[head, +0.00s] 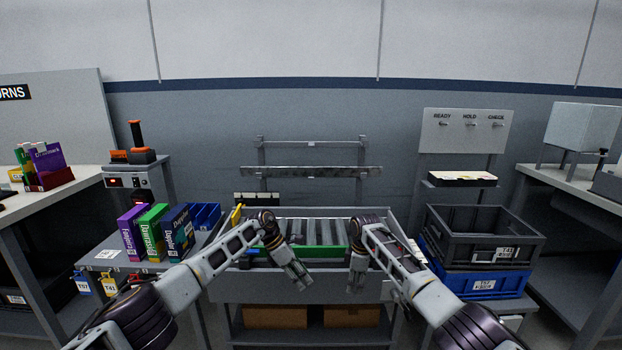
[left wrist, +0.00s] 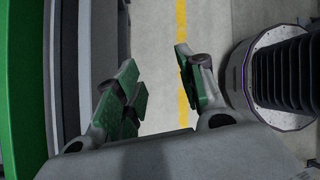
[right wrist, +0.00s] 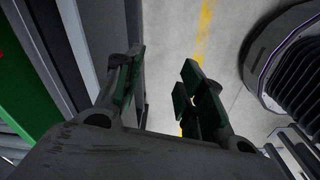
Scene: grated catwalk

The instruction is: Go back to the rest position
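My left gripper (head: 297,280) hangs in front of the roller conveyor (head: 318,232), its fingers pointing down. In the left wrist view its green-padded fingers (left wrist: 160,90) stand apart with only bare floor between them. My right gripper (head: 355,280) hangs a short way to its right, also pointing down. In the right wrist view its fingers (right wrist: 160,90) are apart and nothing is between them. Both grippers are empty and do not touch each other.
A side table on the left holds purple, green and blue boxes (head: 152,232) and a blue bin (head: 205,215). A grey crate (head: 485,237) sits on a blue crate (head: 480,284) at the right. The conveyor's front edge is close behind the grippers. Bare floor lies below them.

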